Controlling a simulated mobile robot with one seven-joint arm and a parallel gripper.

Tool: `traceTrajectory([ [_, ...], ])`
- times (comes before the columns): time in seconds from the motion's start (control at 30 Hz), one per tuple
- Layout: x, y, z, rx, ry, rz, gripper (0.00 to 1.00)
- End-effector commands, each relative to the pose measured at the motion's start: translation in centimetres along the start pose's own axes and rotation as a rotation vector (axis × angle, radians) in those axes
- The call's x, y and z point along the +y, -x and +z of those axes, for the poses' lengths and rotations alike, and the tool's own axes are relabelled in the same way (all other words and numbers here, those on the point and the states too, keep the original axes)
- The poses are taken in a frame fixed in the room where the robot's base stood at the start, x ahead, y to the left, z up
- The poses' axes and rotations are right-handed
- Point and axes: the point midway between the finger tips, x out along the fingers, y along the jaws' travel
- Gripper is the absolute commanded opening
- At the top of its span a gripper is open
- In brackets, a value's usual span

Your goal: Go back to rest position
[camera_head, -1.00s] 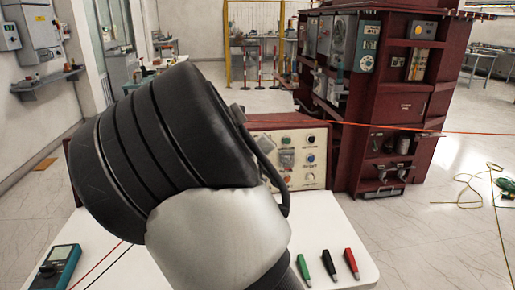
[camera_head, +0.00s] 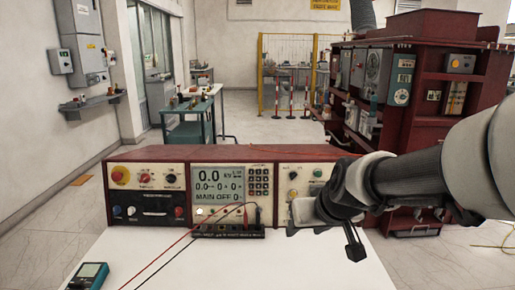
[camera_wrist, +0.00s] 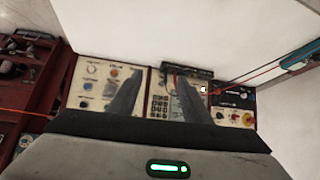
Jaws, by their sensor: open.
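My gripper (camera_head: 328,232) shows in the head view at the right end of the control panel, over the white table (camera_head: 250,268). My arm reaches in from the right edge. In the wrist view the two fingers of my gripper (camera_wrist: 160,78) stand apart with nothing between them. Beyond them lies the control panel (camera_wrist: 99,87), upside down in that view. In the head view the control panel (camera_head: 149,154) has a display reading "MAIN OFF", knobs and a keypad. My gripper and arm hide part of its right section.
A blue-green multimeter (camera_head: 88,277) lies at the table's left front. Red and black leads run to a black terminal block (camera_head: 228,231) before the panel. A dark red cabinet (camera_head: 425,100) stands behind at right. The table's middle front is mostly clear.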

Motion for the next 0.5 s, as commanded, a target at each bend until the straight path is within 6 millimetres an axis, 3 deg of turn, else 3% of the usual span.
traceTrajectory([
  [0.03, -0.2, 2.7, 1.2, -0.007, -0.026, -0.02, 0.44],
  [0.2, -1.1, 8.4, 5.9, -0.071, -0.06, -0.022, 0.44],
  [0.5, -0.8, 14.2, 12.7, -0.149, -0.093, 0.104, 0.44],
])
